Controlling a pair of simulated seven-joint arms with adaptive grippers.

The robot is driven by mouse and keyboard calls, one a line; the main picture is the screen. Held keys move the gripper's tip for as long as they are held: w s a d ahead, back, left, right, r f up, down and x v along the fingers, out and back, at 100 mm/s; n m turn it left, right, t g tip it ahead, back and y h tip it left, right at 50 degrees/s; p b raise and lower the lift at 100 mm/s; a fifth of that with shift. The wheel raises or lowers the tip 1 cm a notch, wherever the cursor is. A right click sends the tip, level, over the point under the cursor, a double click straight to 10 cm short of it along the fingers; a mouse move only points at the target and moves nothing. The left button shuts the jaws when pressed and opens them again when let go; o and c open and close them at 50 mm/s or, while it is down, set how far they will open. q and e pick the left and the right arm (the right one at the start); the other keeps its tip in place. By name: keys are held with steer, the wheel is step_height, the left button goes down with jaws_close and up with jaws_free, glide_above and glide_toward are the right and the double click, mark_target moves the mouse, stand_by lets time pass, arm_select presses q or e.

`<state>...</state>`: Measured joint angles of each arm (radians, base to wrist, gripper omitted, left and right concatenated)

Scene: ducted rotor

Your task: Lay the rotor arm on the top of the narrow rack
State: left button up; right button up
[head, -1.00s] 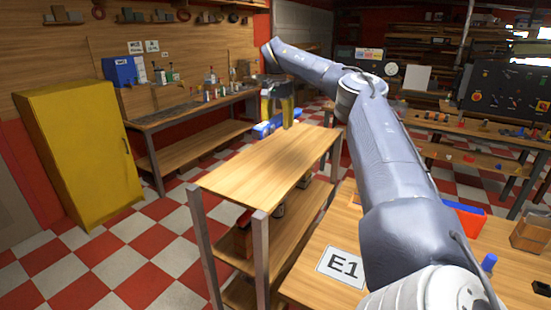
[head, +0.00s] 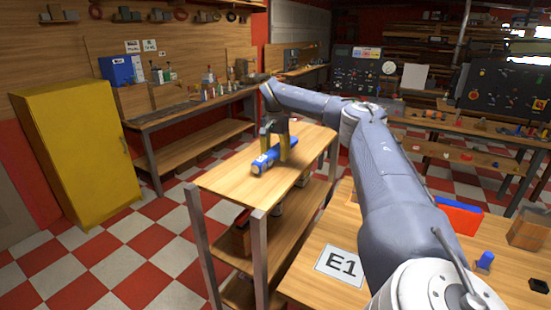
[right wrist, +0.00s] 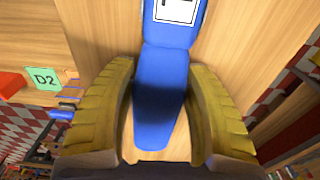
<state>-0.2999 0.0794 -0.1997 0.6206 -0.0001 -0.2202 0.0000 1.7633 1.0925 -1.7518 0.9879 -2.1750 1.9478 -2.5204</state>
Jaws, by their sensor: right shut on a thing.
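The rotor arm is a blue elongated part (head: 266,162) with a white label, seen over the top of the narrow rack (head: 235,185) in the head view. My right gripper (head: 275,150) is shut on it, its yellow fingers on either side. In the right wrist view the rotor arm (right wrist: 162,80) lies between the two yellow fingers (right wrist: 160,115), with the wooden rack top close beneath. Whether it touches the wood cannot be told. My left gripper is not in view.
The front part of the rack top is bare. A table with an E1 label (head: 340,266) stands to the right of the rack, with a blue-and-red bin (head: 458,217) on it. A yellow cabinet (head: 80,150) stands at the left. A D2 label (right wrist: 44,79) shows in the right wrist view.

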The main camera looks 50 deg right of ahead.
mark_target(275, 151)
steer(key=shift+f, duration=0.9)
steer(key=shift+f, duration=0.1)
steer(key=o, duration=1.4)
steer(key=r, duration=1.2)
steer(key=shift+a+r, duration=0.1)
steer(key=shift+a, duration=0.2)
